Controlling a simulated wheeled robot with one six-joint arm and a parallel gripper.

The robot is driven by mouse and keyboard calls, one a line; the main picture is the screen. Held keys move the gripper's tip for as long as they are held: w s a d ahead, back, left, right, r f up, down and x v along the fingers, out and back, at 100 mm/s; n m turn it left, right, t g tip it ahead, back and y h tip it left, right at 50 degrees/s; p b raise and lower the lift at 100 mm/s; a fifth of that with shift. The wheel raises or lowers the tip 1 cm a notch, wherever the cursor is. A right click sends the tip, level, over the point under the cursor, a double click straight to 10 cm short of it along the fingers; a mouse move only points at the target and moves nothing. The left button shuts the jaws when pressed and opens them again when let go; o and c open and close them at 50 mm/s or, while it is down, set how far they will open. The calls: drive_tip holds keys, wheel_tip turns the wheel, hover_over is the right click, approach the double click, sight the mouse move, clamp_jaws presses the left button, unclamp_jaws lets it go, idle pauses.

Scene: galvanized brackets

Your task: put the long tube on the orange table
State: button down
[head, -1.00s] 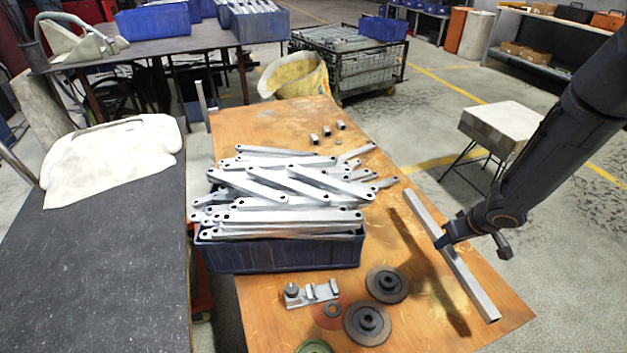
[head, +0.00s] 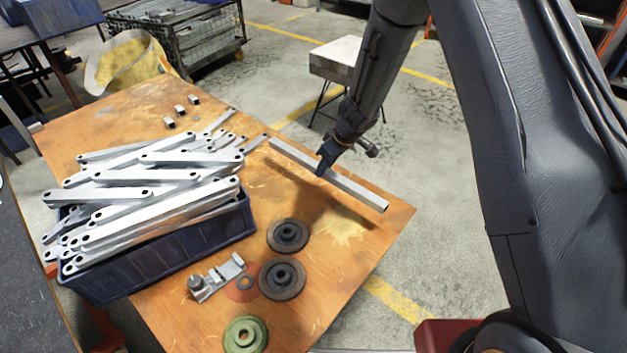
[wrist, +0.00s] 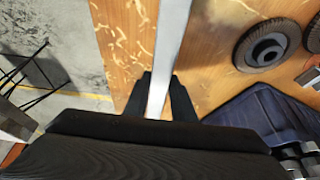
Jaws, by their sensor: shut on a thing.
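The long tube (head: 355,190) is a straight, silvery square-section bar. My gripper (head: 322,172) is shut on it near its middle and holds it over the right side of the orange table (head: 335,240). A shadow on the tabletop below the tube suggests it is raised; the exact gap is hard to tell. In the wrist view the tube (wrist: 170,45) runs away from me between the two dark fingers of my gripper (wrist: 160,98). The orange tabletop (wrist: 125,45) shows beneath it.
A blue crate (head: 165,262) heaped with silvery brackets (head: 150,185) stands on the table's left. Two dark flanged discs (head: 283,278), a metal fixture (head: 217,278) and a green ring (head: 245,335) lie near the front. Small blocks (head: 181,110) lie at the back. Bare wood shows around the discs.

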sight(331, 172)
drive_tip(key=shift+w+f+b, duration=0.1)
drive_tip(key=shift+f+b, duration=1.15)
drive_tip(key=shift+f, duration=2.15)
drive_tip(key=shift+f, duration=0.1)
drive_tip(key=c, duration=1.5)
unclamp_jaws()
drive_tip(key=p+v, duration=0.4)
drive_tip(key=v, duration=0.8)
drive_tip(key=shift+d, duration=0.1)
